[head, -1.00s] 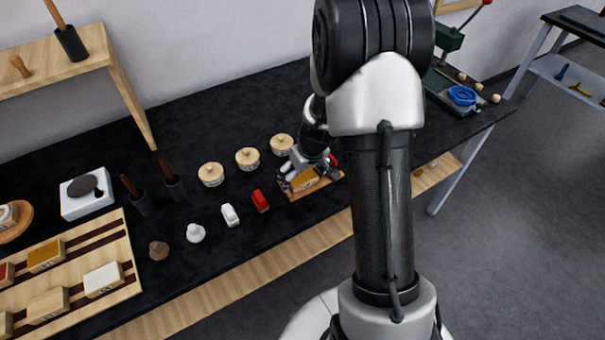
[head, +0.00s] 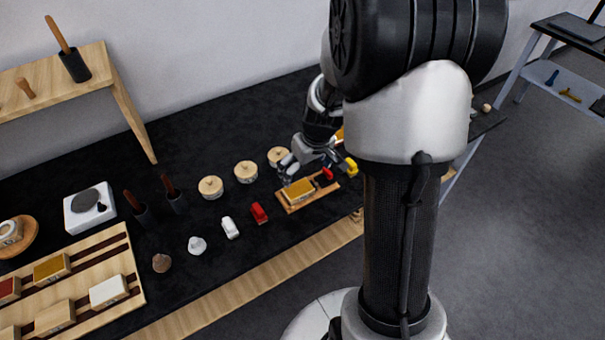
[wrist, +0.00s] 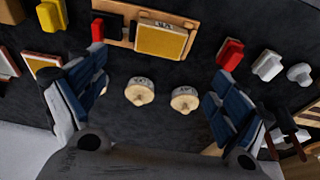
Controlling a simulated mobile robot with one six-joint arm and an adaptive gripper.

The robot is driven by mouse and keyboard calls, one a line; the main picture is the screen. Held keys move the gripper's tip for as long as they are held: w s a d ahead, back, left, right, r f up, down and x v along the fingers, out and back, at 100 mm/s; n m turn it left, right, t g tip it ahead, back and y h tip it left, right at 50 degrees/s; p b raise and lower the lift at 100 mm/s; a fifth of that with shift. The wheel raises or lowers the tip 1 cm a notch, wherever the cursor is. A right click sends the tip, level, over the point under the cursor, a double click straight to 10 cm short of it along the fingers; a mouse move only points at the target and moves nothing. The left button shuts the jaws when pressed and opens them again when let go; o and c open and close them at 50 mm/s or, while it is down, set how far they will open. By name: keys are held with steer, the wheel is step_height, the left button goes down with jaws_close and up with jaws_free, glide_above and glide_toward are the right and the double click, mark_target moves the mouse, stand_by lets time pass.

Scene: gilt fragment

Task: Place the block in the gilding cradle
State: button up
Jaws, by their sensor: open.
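The block (head: 299,189), wooden with a gold-yellow top face, rests in the gilding cradle (head: 313,203), a shallow wooden holder on the black table. In the wrist view the block (wrist: 160,40) lies at the top, inside the cradle (wrist: 125,41), beside a dark part. My gripper (head: 300,165) is open and empty, just behind and above the block, apart from it.
Round lidded jars (head: 245,172) stand behind the cradle, close to my gripper. A red item (head: 258,212), a white item (head: 230,228) and a white knob (head: 197,245) line the front left. A wooden rack (head: 90,265) of blocks is far left. A yellow item (head: 351,167) is right of the cradle.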

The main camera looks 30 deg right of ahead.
steer(key=s+a+r+t, duration=0.1)
steer(key=s+a+r, duration=1.25)
steer(key=r, duration=0.35)
steer(key=s+r, duration=0.1)
steer(key=s, duration=0.7)
steer(key=shift+s+a+r, duration=0.25)
steer(key=shift+s+a, duration=0.15)
